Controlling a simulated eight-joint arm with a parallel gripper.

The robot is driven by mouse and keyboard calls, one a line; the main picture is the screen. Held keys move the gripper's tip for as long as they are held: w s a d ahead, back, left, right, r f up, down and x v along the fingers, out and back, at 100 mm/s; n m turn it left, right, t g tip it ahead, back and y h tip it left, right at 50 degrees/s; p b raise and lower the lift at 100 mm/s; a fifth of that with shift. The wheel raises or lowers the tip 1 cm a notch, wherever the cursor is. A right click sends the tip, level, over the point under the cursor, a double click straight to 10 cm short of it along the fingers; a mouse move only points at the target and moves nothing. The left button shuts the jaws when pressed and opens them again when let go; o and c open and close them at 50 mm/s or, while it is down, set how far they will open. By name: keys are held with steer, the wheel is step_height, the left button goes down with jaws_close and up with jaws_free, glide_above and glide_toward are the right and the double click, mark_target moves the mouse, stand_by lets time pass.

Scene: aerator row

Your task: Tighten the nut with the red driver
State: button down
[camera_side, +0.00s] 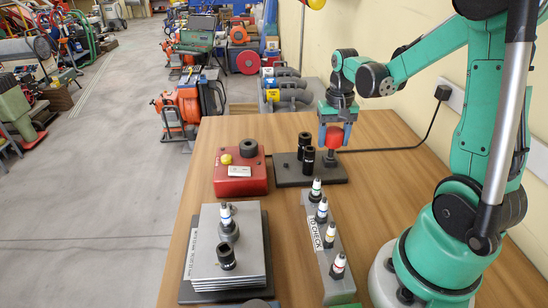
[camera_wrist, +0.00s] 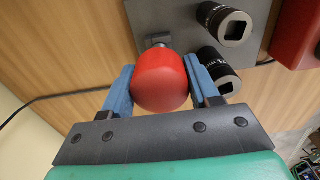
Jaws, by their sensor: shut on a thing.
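The red driver (camera_side: 333,138) is between the blue fingers of my gripper (camera_side: 334,131), at the far right end of a dark board (camera_side: 290,180). In the wrist view the round red driver (camera_wrist: 160,82) fills the space between the two fingers of my gripper (camera_wrist: 160,84), which touch its sides. A small metal piece shows past the driver at the board's edge. Two black sockets (camera_side: 304,144) (camera_side: 308,160) stand on the board beside the driver. I cannot make out which part is the nut.
A red box (camera_side: 225,185) with a yellow button and black knob is left of the board. In front are stacked grey plates (camera_side: 250,240) bearing a black socket (camera_side: 226,260) and a blue-ringed fitting, and a "TO CHECK" rail (camera_side: 322,262) with several colour-ringed fittings. A black cable crosses the table behind.

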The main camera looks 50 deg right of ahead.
mark_target(335, 129)
steer(key=shift+r, duration=1.55)
step_height(335, 129, up, 16)
steer(key=f, duration=0.1)
steer(key=w+a+n, duration=0.2)
steer(key=a, duration=0.8)
steer(key=w+a+n, duration=0.2)
steer(key=a, duration=0.8)
steer(key=s+a+n, duration=0.2)
steer(key=s+a, duration=0.4)
steer(key=a, duration=0.8)
step_height(335, 129, down, 10)
steer(key=shift+s+d, duration=0.2)
steer(key=shift+f, duration=0.5)
